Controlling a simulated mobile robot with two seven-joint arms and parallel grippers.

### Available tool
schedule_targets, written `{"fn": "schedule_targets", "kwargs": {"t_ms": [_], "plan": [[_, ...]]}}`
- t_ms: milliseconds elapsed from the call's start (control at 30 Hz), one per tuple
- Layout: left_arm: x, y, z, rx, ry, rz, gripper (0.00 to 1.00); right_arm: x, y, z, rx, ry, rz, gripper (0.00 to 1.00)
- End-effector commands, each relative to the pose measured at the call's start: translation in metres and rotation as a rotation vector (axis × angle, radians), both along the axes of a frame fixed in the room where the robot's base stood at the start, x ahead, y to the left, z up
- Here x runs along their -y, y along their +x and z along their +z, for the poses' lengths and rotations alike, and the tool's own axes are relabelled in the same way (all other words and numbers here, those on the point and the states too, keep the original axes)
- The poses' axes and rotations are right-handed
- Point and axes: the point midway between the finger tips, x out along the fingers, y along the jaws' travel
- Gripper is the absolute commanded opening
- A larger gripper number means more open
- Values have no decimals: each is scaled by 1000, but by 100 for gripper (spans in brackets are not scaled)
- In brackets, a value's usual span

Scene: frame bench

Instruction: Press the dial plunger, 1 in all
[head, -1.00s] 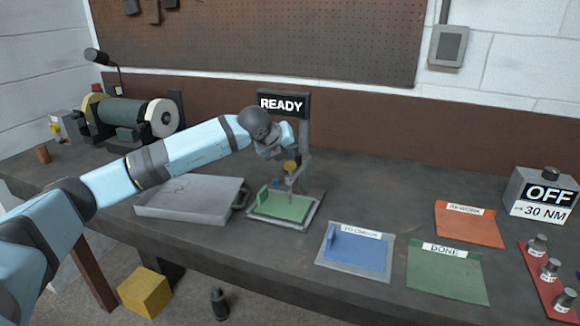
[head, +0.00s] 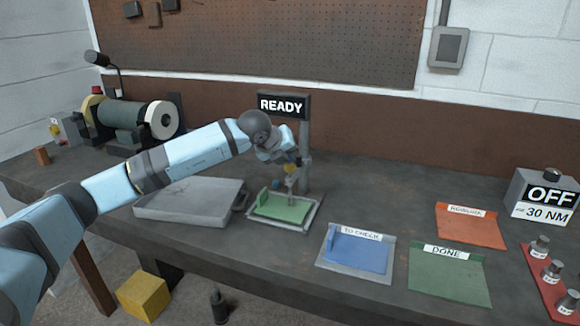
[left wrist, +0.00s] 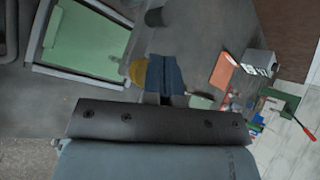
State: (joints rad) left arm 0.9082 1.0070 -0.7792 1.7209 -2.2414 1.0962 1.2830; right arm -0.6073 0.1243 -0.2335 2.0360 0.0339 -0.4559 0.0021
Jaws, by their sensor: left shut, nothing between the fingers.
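The test stand has a grey post (head: 305,155) under a READY sign (head: 283,105). A small yellow round part, apparently the dial (head: 290,168), sits low by the post, above a green plate (head: 284,208) in a grey frame. The yellow part (left wrist: 138,72) also shows in the left wrist view, close left of my left gripper's (left wrist: 165,75) dark blue fingers. The fingers are together and empty. The plunger is too small to make out, so I cannot tell whether the fingers touch it. My right gripper is not in view.
A grey tray (head: 190,212) lies left of the stand. A blue TO CHECK tray (head: 320,262), a green DONE mat (head: 450,280) and an orange mat (head: 470,228) lie right. A bench grinder (head: 125,115) stands back left. An OFF box (head: 545,195) stands far right.

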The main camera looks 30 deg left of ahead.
Motion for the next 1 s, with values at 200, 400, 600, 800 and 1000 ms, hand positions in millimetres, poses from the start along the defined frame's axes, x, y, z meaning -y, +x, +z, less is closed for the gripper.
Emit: {"fn": "schedule_targets", "kwargs": {"t_ms": [200,400,600,800,1000], "plan": [[0,0,-3,-1,0,-1,0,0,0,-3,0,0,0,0],[0,0,-6,-1,0,-1,0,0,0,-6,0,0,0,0],[0,0,-8,-1,0,-1,0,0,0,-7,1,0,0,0],[0,0,-10,-1,0,0,0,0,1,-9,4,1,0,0],[0,0,-12,-1,0,0,0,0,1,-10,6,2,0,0]]}}
